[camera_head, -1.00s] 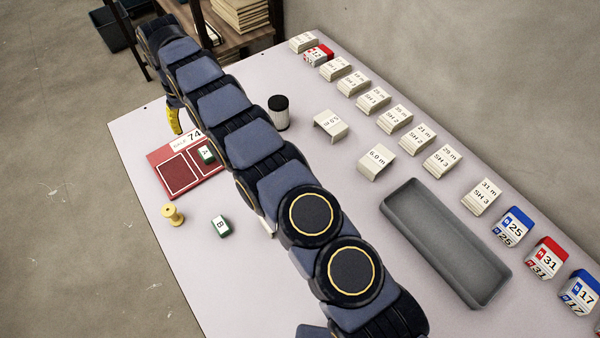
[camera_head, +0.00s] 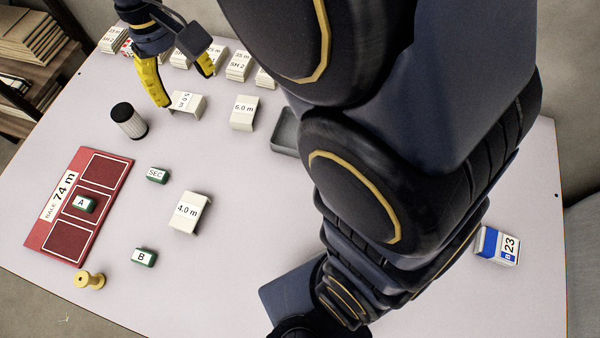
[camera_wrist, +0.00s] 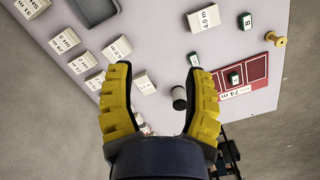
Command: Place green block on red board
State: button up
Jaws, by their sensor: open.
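The red board (camera_head: 112,172) lies at the left of the table, with three outlined squares and a "74 m" label. A green block marked A (camera_head: 83,204) rests on its middle square. A green block marked SEC (camera_head: 157,175) lies on the table right of the board, and a green block marked B (camera_head: 145,257) lies nearer the front. My gripper (camera_head: 187,87) is open and empty at the table's far side, near a small white card, apart from all green blocks. In the wrist view, block B (camera_wrist: 246,22) and the board (camera_wrist: 258,70) are right of the yellow fingers.
A dark cylinder (camera_head: 124,112) stands between board and gripper. A yellow spool (camera_head: 90,280) is near the front edge. A "4.0 m" card (camera_head: 190,212) stands right of the SEC block. A grey tray (camera_head: 284,134) is partly hidden by my arm. Table around block B is clear.

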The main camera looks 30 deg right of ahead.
jog(key=s+d+f+m, duration=0.1)
jog(key=s+d, duration=0.3)
jog(key=s, duration=0.6)
jog(key=s+d+m, duration=0.2)
jog(key=s+d, duration=0.2)
jog(key=s, duration=0.6)
jog(key=shift+d+f+g+y, duration=0.3)
jog(key=shift+f, duration=0.05)
